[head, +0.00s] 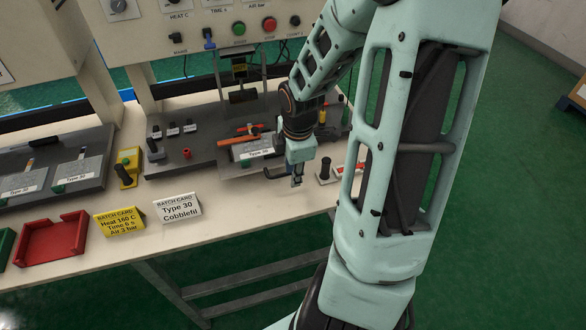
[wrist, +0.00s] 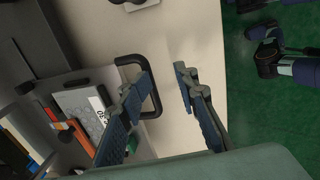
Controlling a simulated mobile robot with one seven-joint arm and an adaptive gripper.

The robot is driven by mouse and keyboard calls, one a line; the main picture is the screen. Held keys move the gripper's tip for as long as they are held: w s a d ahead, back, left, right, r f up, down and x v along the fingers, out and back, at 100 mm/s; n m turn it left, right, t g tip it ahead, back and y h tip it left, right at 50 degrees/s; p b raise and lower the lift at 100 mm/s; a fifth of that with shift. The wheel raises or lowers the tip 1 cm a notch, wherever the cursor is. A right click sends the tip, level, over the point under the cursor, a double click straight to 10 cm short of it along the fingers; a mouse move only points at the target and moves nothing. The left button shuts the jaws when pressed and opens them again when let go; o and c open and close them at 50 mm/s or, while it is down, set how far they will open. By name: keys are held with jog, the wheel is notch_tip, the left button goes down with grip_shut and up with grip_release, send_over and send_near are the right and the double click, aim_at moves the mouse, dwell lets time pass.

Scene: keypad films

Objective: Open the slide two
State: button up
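The slide with the grey "Type" plate (head: 252,150) is at the right-hand station, on a dark base. Its black loop handle (head: 274,174) sticks out at the front, partly hidden by my gripper (head: 297,180). In the wrist view the handle (wrist: 156,92) is a black U beside the plate (wrist: 82,103). My gripper (wrist: 163,79) is open and empty. In that view the handle's outer bar shows between the two fingers, and the left finger covers part of the loop. I cannot tell whether a finger touches it. No numbers marking the slides are readable.
A small device with a black knob (head: 325,168) stands right of my gripper. Batch cards (head: 178,208) and a red tray (head: 52,238) are to the left. The front bench strip (head: 240,208) is clear.

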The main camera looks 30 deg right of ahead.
jog(key=shift+s+r, duration=0.15)
jog(key=shift+r, duration=0.3)
notch_tip(320, 180, up, 11)
jog(key=s, duration=0.1)
jog(key=shift+s+a, duration=0.2)
jog(key=shift+s, duration=0.2)
